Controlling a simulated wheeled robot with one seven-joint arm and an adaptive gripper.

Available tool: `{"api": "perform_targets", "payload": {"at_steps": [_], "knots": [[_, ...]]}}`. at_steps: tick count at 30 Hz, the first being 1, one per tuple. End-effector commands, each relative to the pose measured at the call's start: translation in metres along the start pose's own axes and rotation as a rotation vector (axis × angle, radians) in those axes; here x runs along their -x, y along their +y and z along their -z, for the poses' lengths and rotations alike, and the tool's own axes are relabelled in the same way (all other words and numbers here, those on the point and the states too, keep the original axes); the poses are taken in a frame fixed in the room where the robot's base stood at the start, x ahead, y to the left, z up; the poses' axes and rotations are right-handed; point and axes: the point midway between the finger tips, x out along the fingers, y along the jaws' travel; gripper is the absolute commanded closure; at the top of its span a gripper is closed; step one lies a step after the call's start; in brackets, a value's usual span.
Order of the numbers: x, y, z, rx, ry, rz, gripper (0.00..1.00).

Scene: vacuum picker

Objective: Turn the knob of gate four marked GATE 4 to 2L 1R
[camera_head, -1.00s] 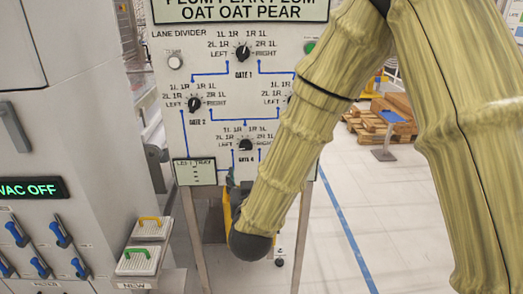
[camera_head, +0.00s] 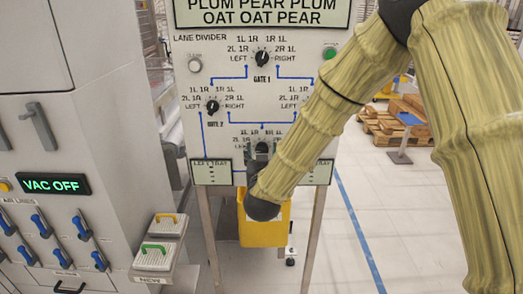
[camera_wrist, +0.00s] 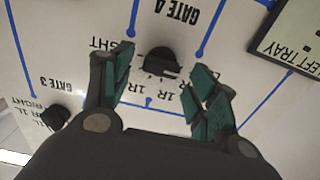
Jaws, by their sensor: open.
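The black gate four knob (camera_wrist: 158,62) shows in the wrist view on the white panel, under the upside-down GATE 4 label (camera_wrist: 176,13). My gripper (camera_wrist: 164,66) is open, with one green-padded finger on each side of the knob. I see gaps between the pads and the knob, and I cannot tell how near the fingertips are to the panel. The knob's exact setting is unclear, as the fingers cover parts of its dial print. In the head view my gripper (camera_head: 258,158) is at the gate four dial and, with my arm, hides that knob.
The gate 1 knob (camera_head: 262,58) and gate 2 knob (camera_head: 212,106) sit higher on the panel. The gate 3 knob (camera_wrist: 55,117) shows at left in the wrist view. A yellow bin (camera_head: 264,228) is below the panel. A cabinet with blue levers stands left.

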Motion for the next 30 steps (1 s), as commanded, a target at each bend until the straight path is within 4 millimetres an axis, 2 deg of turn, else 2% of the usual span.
{"api": "perform_targets", "payload": {"at_steps": [12,14,20,30], "knots": [[-0.0072,0.0002,0.0001,0.0,0.0,0.0,0.41],[-0.0071,0.0002,0.0001,0.0,0.0,0.0,0.5],[-0.0071,0.0003,0.0001,0.0,0.0,0.0,0.87],[-0.0072,0.0015,-0.0017,-0.038,0.001,-0.002,0.87]]}}
